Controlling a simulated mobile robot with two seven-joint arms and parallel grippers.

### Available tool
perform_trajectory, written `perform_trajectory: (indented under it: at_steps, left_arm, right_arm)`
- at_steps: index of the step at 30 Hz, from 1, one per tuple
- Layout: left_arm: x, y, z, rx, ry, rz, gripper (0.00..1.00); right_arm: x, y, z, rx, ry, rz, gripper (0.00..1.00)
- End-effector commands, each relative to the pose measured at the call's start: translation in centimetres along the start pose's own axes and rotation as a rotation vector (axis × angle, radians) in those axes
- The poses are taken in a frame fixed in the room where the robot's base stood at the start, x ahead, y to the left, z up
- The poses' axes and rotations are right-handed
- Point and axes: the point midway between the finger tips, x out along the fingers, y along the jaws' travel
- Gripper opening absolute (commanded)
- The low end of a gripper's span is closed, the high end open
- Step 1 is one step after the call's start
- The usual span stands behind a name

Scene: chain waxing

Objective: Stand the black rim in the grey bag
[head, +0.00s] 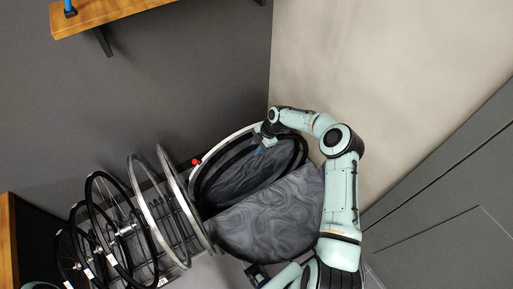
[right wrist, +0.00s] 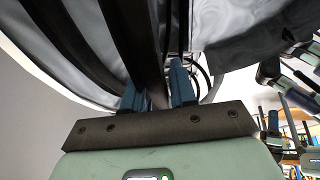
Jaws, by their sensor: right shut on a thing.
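The grey bag (head: 268,222) stands with its mouth open and its marbled front flap folded down. The black rim (head: 222,157) is upright within the open mouth, largely inside the bag; its lower part is hidden by the flap. My right gripper (head: 261,146) is at the rim's upper right side. In the right wrist view its blue fingers (right wrist: 158,92) are closed on either side of the dark rim (right wrist: 130,35), with pale bag fabric around. A dark gripper-like end (head: 257,273), seemingly my left one, shows below the bag; its fingers are unclear.
A stand holds several wheels, black rims (head: 96,228) and pale rims (head: 147,212) left of the bag, close to its left side. A wooden shelf (head: 105,14) is on the wall above. The beige wall (head: 400,70) lies behind my right arm.

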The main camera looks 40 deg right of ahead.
Motion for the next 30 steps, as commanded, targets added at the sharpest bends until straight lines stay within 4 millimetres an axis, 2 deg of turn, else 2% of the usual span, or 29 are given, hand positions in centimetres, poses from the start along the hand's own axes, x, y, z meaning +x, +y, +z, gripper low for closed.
perform_trajectory:
  at_steps: [18, 30]
  left_arm:
    - [2.0, -0.8, 0.4, -0.003, -0.009, -0.003, 0.56]
    - [2.0, -0.8, 0.4, -0.003, -0.009, -0.003, 0.56]
  right_arm:
    - [2.2, -0.3, 0.9, 0.001, 0.001, 0.001, 0.0]
    - [2.2, -0.3, 0.9, 0.0, 0.001, 0.002, 0.0]
